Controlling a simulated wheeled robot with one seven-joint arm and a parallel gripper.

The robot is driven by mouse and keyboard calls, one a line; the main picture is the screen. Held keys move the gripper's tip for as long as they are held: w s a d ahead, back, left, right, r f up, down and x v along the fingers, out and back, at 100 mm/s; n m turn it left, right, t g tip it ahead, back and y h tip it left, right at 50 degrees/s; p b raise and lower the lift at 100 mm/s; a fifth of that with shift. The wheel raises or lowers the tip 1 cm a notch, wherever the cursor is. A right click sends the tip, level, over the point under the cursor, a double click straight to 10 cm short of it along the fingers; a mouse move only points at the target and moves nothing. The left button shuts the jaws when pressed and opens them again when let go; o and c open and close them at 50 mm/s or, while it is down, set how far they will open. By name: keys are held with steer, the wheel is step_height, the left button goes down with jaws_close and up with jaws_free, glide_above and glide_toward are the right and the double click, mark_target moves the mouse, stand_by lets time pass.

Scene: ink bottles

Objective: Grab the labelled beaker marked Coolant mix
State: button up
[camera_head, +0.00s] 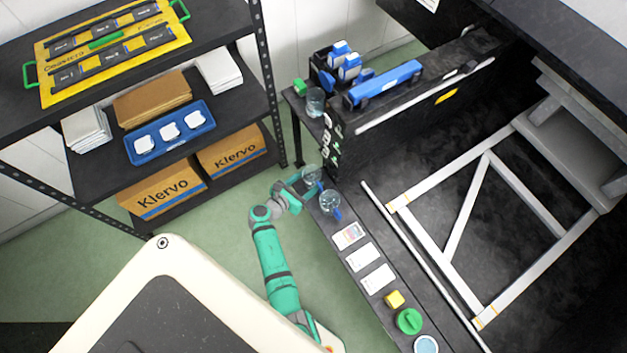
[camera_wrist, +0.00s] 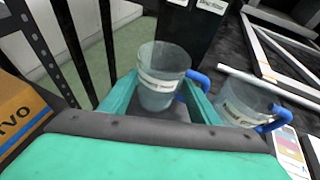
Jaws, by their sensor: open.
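Two clear beakers with blue handles and white labels stand on the dark ledge. The nearer beaker (camera_wrist: 160,82) shows between the two green fingers of my gripper (camera_wrist: 162,100) in the wrist view; it also shows in the head view (camera_head: 311,174). The fingers lie on either side of it, open; whether they touch it I cannot tell. The second beaker (camera_wrist: 243,102) stands to its right, outside the right finger, and shows in the head view (camera_head: 330,205). The label writing is too small to read, so I cannot tell which one is marked Coolant mix.
Another clear vessel (camera_head: 315,101) stands farther back, beside a green block (camera_head: 300,87). Cards (camera_head: 363,257), a yellow cube (camera_head: 394,299) and a green round object (camera_head: 408,321) line the ledge. A dark shelf rack (camera_head: 262,80) stands left. A white frame (camera_head: 485,160) lies right.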

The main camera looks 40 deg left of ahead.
mark_target(317, 174)
steer(key=shift+x, duration=1.55)
steer(key=shift+s+f, duration=0.1)
steer(key=c, duration=0.8)
steer(key=shift+r, duration=0.25)
